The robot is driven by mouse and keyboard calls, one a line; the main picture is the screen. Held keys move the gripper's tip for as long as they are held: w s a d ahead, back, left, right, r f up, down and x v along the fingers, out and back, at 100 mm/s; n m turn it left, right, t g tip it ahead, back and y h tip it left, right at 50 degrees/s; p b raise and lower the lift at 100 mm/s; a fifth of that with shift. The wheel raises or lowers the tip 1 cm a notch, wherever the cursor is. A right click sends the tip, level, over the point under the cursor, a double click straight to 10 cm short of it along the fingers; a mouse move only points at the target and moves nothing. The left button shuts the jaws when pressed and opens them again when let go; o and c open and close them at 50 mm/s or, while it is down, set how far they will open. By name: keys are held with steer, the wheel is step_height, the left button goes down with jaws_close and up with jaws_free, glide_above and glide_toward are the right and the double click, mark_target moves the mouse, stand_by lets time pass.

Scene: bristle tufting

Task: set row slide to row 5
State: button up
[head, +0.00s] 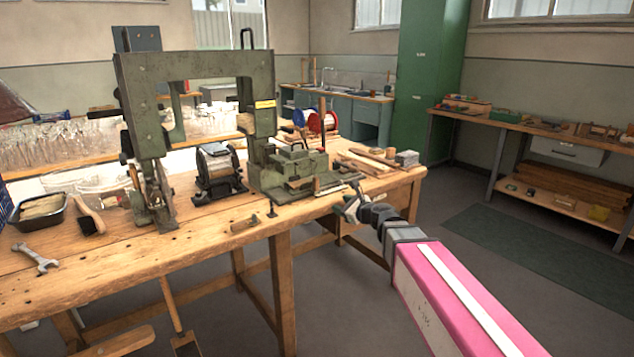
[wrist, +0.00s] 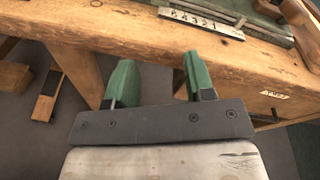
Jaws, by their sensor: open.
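The green tufting machine (head: 262,150) stands on the wooden bench, with a low green slide bed (head: 300,175) at its front right. I cannot tell for sure which part is the row slide. In the wrist view a pale scale plate (wrist: 202,24) with the digits 5 to 1 lies along the front of the green bed (wrist: 255,18). No pointer position can be read. My gripper (head: 350,208) is just off the bench's front edge, below and in front of the bed. Its green fingers (wrist: 160,80) are apart and empty in the wrist view.
The bench's front edge (wrist: 150,38) lies just beyond my fingertips. Wooden blocks (head: 375,158) lie right of the machine. A wrench (head: 37,258), a brush (head: 89,215) and a black tray (head: 38,211) lie at the left.

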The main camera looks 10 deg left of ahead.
mark_target(318, 181)
steer(key=w+a+r+m, duration=0.1)
steer(key=w+a, duration=0.1)
steer(key=a, duration=0.2)
steer(key=w+a+r+m+t, duration=0.1)
steer(key=w+a+r+m, duration=0.1)
steer(key=w+a, duration=0.1)
steer(key=w+a+r+m+t, duration=0.1)
steer(key=w+a+m, duration=0.1)
steer(key=w+a, duration=0.1)
steer(key=shift+w+a+r+y, duration=0.1)
steer(key=shift+a+r+y, duration=0.05)
steer(key=shift+a, duration=0.3)
steer(key=shift+w+a+r+y, duration=0.1)
steer(key=shift+a+y, duration=0.05)
steer(key=shift+a, duration=0.25)
steer(key=shift+s, duration=0.1)
